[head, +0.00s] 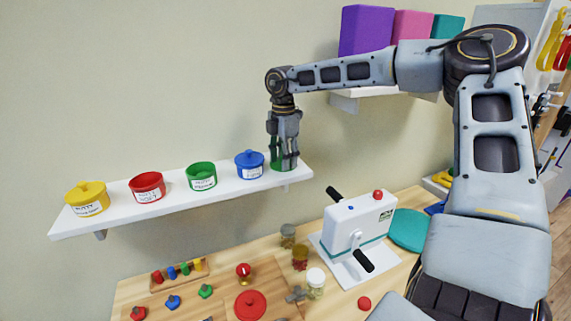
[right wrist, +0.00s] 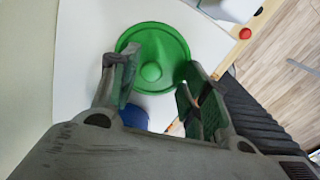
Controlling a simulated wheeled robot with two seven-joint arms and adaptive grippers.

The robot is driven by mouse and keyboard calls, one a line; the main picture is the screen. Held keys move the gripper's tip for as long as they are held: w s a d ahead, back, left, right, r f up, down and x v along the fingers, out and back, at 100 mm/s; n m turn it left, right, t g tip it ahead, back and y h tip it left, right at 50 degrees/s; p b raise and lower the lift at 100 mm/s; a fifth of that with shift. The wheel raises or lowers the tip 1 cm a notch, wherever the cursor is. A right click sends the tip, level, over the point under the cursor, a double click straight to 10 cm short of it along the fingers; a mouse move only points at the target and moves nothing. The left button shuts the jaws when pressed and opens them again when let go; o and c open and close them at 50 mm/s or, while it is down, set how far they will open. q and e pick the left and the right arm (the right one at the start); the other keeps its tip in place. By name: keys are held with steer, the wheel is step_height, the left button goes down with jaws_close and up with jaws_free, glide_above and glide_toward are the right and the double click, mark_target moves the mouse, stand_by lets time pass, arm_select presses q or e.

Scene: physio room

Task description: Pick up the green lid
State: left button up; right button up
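The green lid (right wrist: 152,48) is round with a raised knob in its middle. It lies on the right end of the white wall shelf (head: 118,208); in the head view only a little of its green shows below my gripper. My right gripper (head: 284,152) points down over it. In the right wrist view the gripper (right wrist: 152,78) is open, its fingers apart to either side of the knob, with nothing held. I cannot tell whether the fingers touch the lid. My left gripper is not in view.
On the shelf stand a blue lidded pot (head: 249,165), an uncovered green pot (head: 202,177), an uncovered red pot (head: 148,187) and a yellow lidded pot (head: 87,199). The blue pot is close beside my gripper. A white hand-crank machine (head: 358,232) stands on the table below.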

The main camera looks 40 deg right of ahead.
steer(key=shift+f, duration=0.35)
steer(key=shift+c, duration=0.2)
steer(key=shift+r, duration=0.1)
steer(key=shift+r, duration=0.2)
steer(key=shift+c, duration=0.9)
steer(key=shift+w+d+r, duration=0.15)
steer(key=shift+w+r, duration=0.25)
steer(key=shift+r, duration=0.4)
jaws_close()
steer(key=r+b, duration=0.1)
steer(key=r, duration=0.5)
steer(key=shift+s+r, duration=0.2)
steer(key=shift+r, duration=0.8)
